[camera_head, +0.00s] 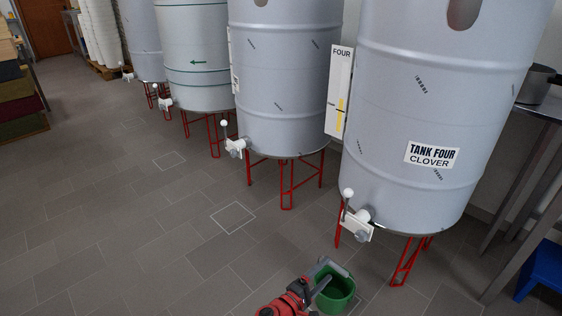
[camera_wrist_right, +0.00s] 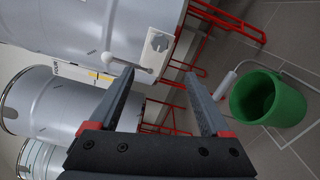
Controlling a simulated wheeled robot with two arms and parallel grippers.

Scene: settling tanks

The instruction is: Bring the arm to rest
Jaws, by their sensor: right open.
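My right gripper (camera_head: 322,274) comes in from the bottom of the head view, red and dark grey, near a green bucket (camera_head: 338,300). In the right wrist view its two dark fingers (camera_wrist_right: 160,78) are spread apart with nothing held between them. The green bucket (camera_wrist_right: 268,98) stands on the floor to the right of the fingers there, apart from them, with a pale handle grip (camera_wrist_right: 223,86) at its side. My left gripper is not in view.
Tank four (camera_head: 430,110), pale grey on red legs, stands above and right of the gripper, its white tap (camera_head: 357,220) jutting out low. More tanks (camera_head: 280,90) line up to the left. A blue stool (camera_head: 542,270) is at right. The tiled floor (camera_head: 120,230) at left is clear.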

